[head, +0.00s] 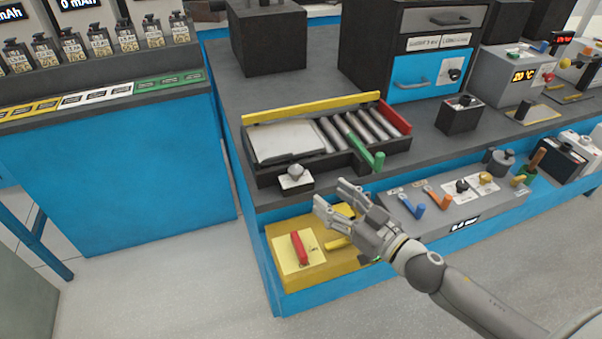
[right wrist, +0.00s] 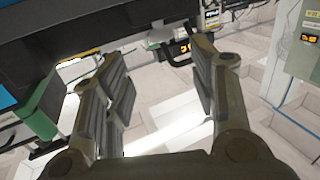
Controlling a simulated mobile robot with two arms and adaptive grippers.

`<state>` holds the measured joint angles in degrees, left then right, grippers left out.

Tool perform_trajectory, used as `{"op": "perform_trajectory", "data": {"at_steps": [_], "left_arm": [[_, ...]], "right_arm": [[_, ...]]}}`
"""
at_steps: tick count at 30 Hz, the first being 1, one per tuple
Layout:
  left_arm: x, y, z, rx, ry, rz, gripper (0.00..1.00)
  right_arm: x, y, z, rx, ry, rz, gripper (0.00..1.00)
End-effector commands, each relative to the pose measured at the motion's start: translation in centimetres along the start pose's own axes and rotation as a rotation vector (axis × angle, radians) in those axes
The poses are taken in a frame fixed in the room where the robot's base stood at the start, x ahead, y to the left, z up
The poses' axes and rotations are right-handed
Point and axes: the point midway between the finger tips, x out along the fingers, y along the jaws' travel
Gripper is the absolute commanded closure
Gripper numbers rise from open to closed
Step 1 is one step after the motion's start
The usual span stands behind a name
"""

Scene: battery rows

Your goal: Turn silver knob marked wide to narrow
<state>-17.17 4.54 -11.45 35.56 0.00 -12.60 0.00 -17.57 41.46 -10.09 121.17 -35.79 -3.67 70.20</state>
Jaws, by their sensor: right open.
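A silver knob (head: 295,172) sits on a small white plate on a black block at the front left of the battery tray (head: 262,177). Its markings are too small to read. My right gripper (head: 329,195) is open and empty, in front of the bench edge, to the right of and lower than the knob in the head view. My left gripper is not in view.
A green lever (head: 378,160) sticks out at the tray's front, right of the knob. Below stand a yellow box with a red handle (head: 299,247) and a grey panel (head: 462,214) with several levers and knobs. The floor at the lower left is clear.

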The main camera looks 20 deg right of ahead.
Motion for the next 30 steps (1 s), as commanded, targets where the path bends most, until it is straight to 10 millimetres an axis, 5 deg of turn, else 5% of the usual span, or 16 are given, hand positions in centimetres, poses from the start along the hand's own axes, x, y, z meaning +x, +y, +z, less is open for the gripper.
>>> {"op": "perform_trajectory", "data": {"at_steps": [21,30], "left_arm": [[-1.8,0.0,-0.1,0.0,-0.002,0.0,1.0],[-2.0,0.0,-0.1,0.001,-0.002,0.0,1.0]], "right_arm": [[8.8,0.0,-0.2,0.003,0.002,0.0,0.47],[10.4,0.0,0.0,0.004,0.001,0.0,0.47]]}}
